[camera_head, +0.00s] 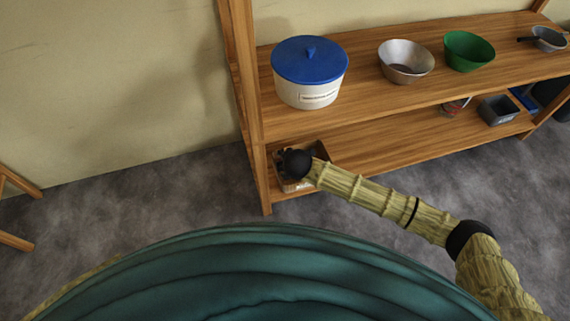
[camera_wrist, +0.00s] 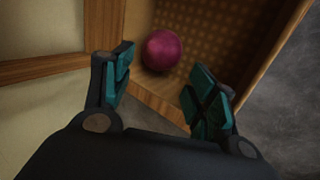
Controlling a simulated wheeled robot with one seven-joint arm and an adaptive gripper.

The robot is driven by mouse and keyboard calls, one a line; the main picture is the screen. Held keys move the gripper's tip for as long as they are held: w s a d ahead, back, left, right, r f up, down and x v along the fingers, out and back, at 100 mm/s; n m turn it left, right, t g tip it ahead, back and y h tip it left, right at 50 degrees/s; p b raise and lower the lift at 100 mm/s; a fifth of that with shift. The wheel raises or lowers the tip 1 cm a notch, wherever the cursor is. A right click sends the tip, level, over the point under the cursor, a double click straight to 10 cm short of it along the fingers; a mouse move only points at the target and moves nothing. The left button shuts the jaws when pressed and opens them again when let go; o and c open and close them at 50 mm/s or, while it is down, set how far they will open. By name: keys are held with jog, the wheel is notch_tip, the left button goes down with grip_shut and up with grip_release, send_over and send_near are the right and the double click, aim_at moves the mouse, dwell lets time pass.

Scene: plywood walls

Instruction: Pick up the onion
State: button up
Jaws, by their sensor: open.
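A round purple-red onion (camera_wrist: 162,50) lies in a box (camera_wrist: 220,45) with a dotted inner surface in the wrist view. My gripper (camera_wrist: 165,90) is open, with its teal-padded fingers on either side of the view. The onion shows between and beyond the fingertips, nearer the left one, and I see no contact. In the head view my arm reaches to the box (camera_head: 320,151) at the left end of the lower shelf. My wrist covers much of that box there, and I cannot make out the onion.
The wooden shelf unit (camera_head: 380,147) has a post (camera_head: 243,85) close left of the box. The upper shelf holds a blue-lidded pot (camera_head: 310,72), a metal bowl (camera_head: 405,62) and a green bowl (camera_head: 468,52). A dark bin (camera_head: 499,110) stands on the lower shelf's right.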

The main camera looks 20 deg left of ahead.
jog(key=shift+d+b+x, duration=0.15)
jog(key=shift+b+x, duration=0.6)
jog(key=shift+x, duration=0.7)
jog(key=shift+d+b+x, duration=0.15)
jog(key=shift+b+x, duration=0.6)
jog(key=shift+x, duration=0.65)
jog(key=shift+w+f, duration=0.1)
jog(key=shift+w, duration=0.05)
jog(key=c, duration=0.9)
